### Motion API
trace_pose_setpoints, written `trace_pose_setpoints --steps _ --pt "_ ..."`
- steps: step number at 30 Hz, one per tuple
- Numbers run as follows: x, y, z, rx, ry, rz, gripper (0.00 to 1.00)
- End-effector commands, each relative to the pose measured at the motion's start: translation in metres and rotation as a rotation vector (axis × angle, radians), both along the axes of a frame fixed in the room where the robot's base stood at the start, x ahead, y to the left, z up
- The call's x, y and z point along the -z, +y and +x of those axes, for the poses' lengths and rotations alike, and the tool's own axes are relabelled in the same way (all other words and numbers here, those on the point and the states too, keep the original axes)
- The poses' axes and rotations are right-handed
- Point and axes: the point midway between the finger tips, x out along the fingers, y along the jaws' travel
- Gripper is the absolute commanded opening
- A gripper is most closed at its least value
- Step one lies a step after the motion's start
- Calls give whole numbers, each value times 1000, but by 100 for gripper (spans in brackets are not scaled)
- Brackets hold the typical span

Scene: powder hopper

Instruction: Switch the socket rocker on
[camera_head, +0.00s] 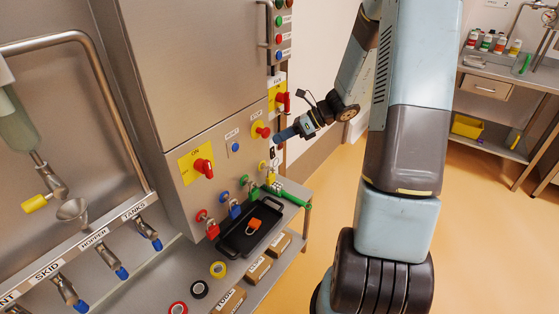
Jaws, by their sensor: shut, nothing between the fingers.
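A small black-and-white fitting, which looks like the socket with its rocker (273,155), sits at the right edge of the steel cabinet front (215,165). It is too small to tell which way the rocker is tipped. My gripper (279,141) reaches in from the right. Its fingers are shut and empty, with the tips just above the socket and close to the cabinet front. I cannot tell whether they touch anything. The gripper and wrist hide part of the panel around the socket.
A red rotary switch (203,167) on a yellow plate, a red emergency button (262,131) and another red switch (283,98) surround the spot. Several padlocks hang below, by a black tray (249,229) on a shelf. Open floor lies right; a side bench (505,72) stands beyond.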

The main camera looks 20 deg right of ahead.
Motion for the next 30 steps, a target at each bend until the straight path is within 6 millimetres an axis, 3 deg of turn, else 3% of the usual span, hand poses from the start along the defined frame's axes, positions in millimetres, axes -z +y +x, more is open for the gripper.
trace_pose_setpoints --steps 15,30 --pt "82 -50 48 422 330 369 0" --pt "175 -108 74 812 631 763 0"
